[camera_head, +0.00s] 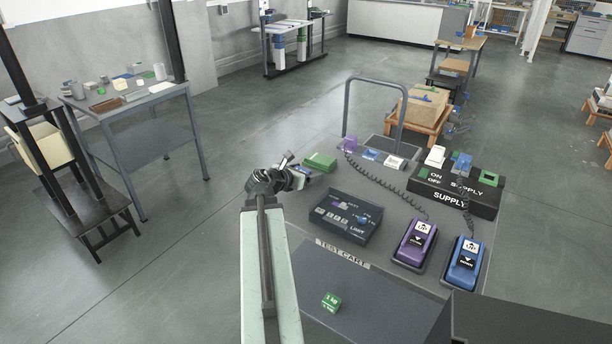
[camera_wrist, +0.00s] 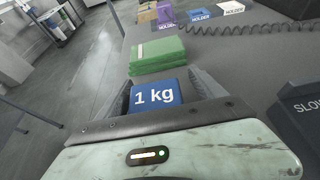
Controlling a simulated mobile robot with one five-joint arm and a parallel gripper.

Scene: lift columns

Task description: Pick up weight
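A blue weight marked "1 kg" (camera_wrist: 156,96) sits between the two fingers of my gripper (camera_wrist: 165,92) in the wrist view. The fingers stand apart on either side of it, and a gap shows at the right. Its lower part is hidden behind my gripper's body. In the head view my gripper (camera_head: 284,172) is over the far left edge of the test cart (camera_head: 385,190); the blue weight is mostly hidden there. A green weight marked "1 kg" (camera_head: 331,301) lies on the cart's lower front surface.
A green stack (camera_wrist: 157,56) stands just beyond the blue weight. A dark control box (camera_head: 345,216) is to the right of my arm. Purple (camera_head: 415,243) and blue (camera_head: 465,262) pedals and a supply box (camera_head: 455,192) stand farther right. Holders line the cart's far edge.

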